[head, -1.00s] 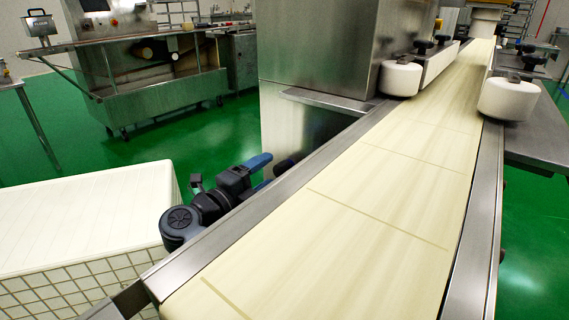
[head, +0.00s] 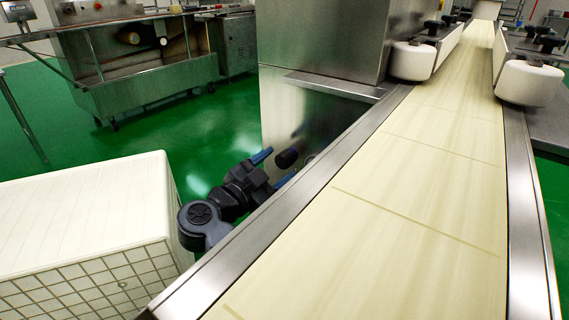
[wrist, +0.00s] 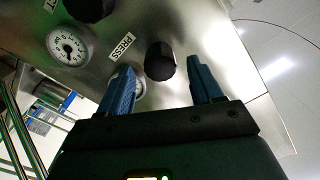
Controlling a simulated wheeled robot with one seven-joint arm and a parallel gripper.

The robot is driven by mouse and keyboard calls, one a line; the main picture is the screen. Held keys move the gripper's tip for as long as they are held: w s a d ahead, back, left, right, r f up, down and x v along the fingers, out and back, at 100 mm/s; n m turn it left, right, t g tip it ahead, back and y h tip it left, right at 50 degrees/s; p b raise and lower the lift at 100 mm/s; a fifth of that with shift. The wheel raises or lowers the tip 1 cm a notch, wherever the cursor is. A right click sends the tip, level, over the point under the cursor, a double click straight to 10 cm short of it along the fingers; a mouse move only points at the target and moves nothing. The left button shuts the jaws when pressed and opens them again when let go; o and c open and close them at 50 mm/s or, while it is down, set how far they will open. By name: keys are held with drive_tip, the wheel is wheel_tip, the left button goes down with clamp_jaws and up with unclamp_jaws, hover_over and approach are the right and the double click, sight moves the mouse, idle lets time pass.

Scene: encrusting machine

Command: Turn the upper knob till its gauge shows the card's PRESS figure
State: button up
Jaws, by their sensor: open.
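In the wrist view, a black round knob (wrist: 160,62) stands out from a steel panel, beside a tag reading PRESS. A gauge (wrist: 138,88) by this knob is mostly hidden behind my left finger, so its reading cannot be seen. My gripper (wrist: 160,67) is open, its two blue fingers on either side of the knob in the picture; contact cannot be told. In the head view, my gripper (head: 273,168) is beside a dark knob (head: 287,158) at the steel housing. A second black knob (wrist: 90,7) and a white dial gauge (wrist: 70,45) show at upper left. No card is readable.
A conveyor belt (head: 390,205) with a steel side rail (head: 285,230) runs close to the right of my arm. A white-topped crate (head: 80,215) stands at left. A steel machine (head: 135,65) is behind. Green floor between them is clear.

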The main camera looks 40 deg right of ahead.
sight(281, 163)
drive_tip(key=shift+w+d+b, duration=0.2)
drive_tip(key=shift+d+b, duration=0.05)
drive_tip(key=shift+d, duration=0.7)
drive_tip(key=shift+w+d+b, duration=0.2)
drive_tip(key=shift+d+b, duration=0.05)
drive_tip(key=shift+d, duration=0.65)
drive_tip(key=shift+c, duration=0.5)
drive_tip(key=c, duration=1)
drive_tip(key=shift+o, duration=0.2)
drive_tip(key=shift+r+p, duration=0.1)
drive_tip(key=shift+p, duration=0.2)
drive_tip(key=shift+r+p, duration=0.1)
drive_tip(key=shift+p, duration=0.35)
drive_tip(key=shift+f+m+p, duration=0.25)
drive_tip(key=shift+m+p, duration=0.15)
drive_tip(key=shift+m, duration=0.1)
drive_tip(key=o, duration=1.1)
drive_tip(key=shift+c, duration=0.2)
